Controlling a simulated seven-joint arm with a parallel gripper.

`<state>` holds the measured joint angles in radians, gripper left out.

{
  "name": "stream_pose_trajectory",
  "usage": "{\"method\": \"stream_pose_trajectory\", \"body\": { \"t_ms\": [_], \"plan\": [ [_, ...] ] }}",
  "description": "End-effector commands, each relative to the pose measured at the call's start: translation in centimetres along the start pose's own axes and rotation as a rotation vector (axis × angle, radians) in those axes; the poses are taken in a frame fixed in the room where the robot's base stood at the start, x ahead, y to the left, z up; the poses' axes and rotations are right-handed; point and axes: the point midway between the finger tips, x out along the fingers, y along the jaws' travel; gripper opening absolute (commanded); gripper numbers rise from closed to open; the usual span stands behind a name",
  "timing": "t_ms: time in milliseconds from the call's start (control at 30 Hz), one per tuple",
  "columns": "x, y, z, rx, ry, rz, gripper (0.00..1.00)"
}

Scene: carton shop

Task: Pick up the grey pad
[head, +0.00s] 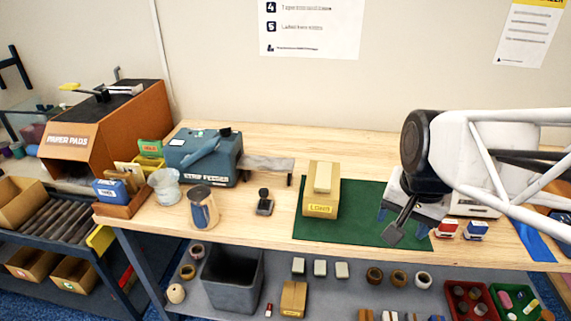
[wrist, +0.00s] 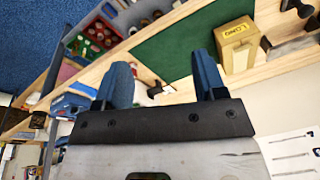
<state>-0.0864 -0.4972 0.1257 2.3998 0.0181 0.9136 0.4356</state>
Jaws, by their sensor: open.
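I cannot pick out a grey pad for certain in either view. Pale grey blocks (head: 320,268) sit in a row on the lower shelf in the head view; I cannot tell whether one is the pad. My gripper (head: 402,224) hangs above the right part of the green mat (head: 350,231). In the wrist view, my gripper (wrist: 160,64) shows two blue fingers spread apart with nothing between them. A small dark item with a pale end (wrist: 155,89) lies beyond the fingers on the bench. My arm hides part of the bench's right side in the head view.
A yellow carton marked LONG (head: 320,200) stands on the mat's left side. Red and blue small boxes (head: 475,230) stand right of the mat.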

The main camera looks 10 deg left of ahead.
Motion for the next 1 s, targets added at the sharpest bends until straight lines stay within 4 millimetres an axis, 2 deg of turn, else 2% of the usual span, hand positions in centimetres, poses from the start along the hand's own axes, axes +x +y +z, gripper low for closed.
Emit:
{"method": "stream_pose_trajectory", "body": {
  "t_ms": [200,500,800,1000],
  "plan": [
    [1.5,-5.0,-3.6,0.211,-0.034,-0.008,0.64],
    [4.6,-12.4,-7.5,0.516,-0.079,-0.003,0.64],
    [8.8,-20.3,-10.0,0.820,-0.122,0.022,0.64],
    [12.3,-25.9,-10.8,1.022,-0.146,0.050,0.64]
  ]
}}
